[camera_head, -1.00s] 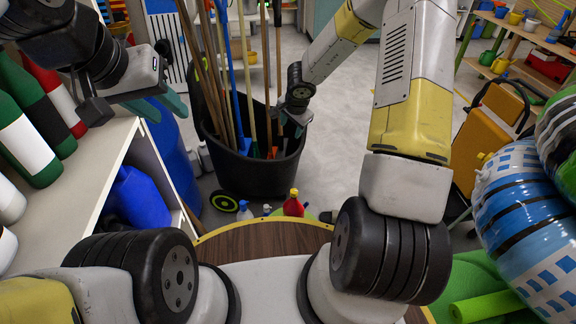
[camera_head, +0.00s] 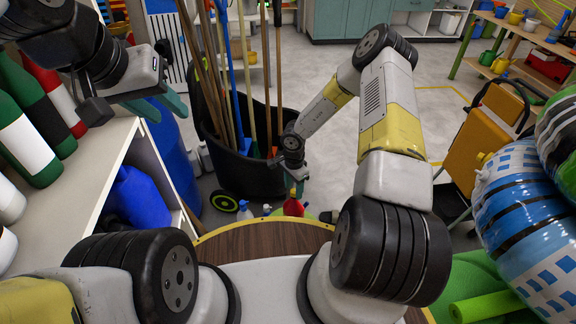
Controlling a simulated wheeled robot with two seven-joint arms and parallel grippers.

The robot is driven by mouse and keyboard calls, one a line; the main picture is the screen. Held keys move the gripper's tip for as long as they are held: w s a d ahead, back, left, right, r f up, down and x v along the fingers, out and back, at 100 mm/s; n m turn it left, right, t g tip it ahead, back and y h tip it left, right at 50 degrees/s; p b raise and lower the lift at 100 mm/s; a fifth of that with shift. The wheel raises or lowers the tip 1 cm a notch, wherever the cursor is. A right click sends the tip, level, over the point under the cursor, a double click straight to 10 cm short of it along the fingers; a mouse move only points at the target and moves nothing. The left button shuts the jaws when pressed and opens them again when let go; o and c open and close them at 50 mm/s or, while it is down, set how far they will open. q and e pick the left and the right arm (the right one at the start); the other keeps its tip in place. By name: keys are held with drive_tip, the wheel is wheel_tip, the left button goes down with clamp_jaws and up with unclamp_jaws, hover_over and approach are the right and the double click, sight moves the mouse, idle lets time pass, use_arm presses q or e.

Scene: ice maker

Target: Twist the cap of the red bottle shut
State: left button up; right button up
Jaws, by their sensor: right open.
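The red bottle (camera_head: 293,208) stands at the far edge of the round wooden table, small in the head view. Its yellow top is partly covered by my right gripper (camera_head: 297,184). That gripper hangs down from above, open, with its fingers at the level of the bottle's top. Whether they touch the cap is too small to tell. My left gripper (camera_head: 163,107) is open and empty, beside the shelf at the left and well away from the red bottle.
Small spray bottles (camera_head: 245,210) stand left of the red bottle. A black bin (camera_head: 240,172) with several long handles is behind it. A white shelf (camera_head: 85,185) with green and red bottles is at the left.

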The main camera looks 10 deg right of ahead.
drive_tip(key=shift+f, duration=0.3)
clamp_jaws()
drive_tip(key=shift+m, duration=0.3)
drive_tip(key=m, duration=0.5)
drive_tip(key=shift+w, duration=0.1)
drive_tip(key=m, duration=0.5)
drive_tip(key=shift+m, duration=0.4)
